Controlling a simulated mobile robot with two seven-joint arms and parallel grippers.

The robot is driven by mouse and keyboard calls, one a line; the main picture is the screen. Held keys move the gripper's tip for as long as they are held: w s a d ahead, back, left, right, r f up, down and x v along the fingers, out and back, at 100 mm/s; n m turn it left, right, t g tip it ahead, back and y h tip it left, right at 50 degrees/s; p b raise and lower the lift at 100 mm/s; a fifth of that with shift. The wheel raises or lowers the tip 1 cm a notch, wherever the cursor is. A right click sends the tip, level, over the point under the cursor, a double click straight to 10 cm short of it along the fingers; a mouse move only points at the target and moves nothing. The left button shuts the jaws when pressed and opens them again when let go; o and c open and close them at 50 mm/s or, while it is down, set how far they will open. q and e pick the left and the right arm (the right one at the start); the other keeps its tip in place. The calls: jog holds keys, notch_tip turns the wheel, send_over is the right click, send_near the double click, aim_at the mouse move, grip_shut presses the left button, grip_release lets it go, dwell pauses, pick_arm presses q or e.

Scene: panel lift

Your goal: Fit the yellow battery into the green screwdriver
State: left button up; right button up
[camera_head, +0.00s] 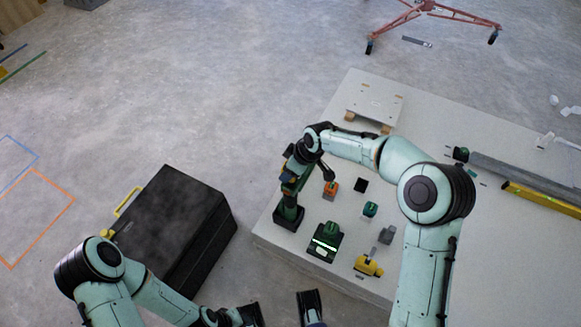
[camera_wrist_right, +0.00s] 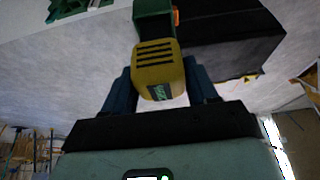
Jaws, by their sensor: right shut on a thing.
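The yellow battery (camera_wrist_right: 157,72) has dark slots and a label. In the right wrist view it sits between the two fingers of my right gripper (camera_wrist_right: 160,85), which is shut on it. The green screwdriver (camera_wrist_right: 153,22), with an orange patch, is right beyond the battery. They look touching or very close; I cannot tell whether the battery is seated. In the head view my right gripper (camera_head: 289,208) is low over the table's left edge, and its hold is hard to see there. My left gripper (camera_head: 281,310) is open and empty at the bottom edge.
The pale table (camera_head: 480,255) carries a dark charger (camera_head: 325,242) with a lit strip, a yellow tool (camera_head: 369,265), a small black block (camera_head: 361,185), an orange-green item (camera_head: 331,188) and a spirit level (camera_head: 540,197). A black case (camera_head: 170,225) stands left on the floor.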

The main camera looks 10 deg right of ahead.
jog(key=shift+f, duration=0.15)
jog(key=shift+f+b, duration=0.4)
jog(key=shift+f, duration=0.1)
jog(key=shift+f, duration=0.4)
jog(key=shift+f+b, duration=0.7)
jog(key=shift+f, duration=0.05)
jog(key=shift+f, duration=0.1)
dwell(0.5)
jog(key=o, duration=1.2)
jog(key=shift+o, duration=0.2)
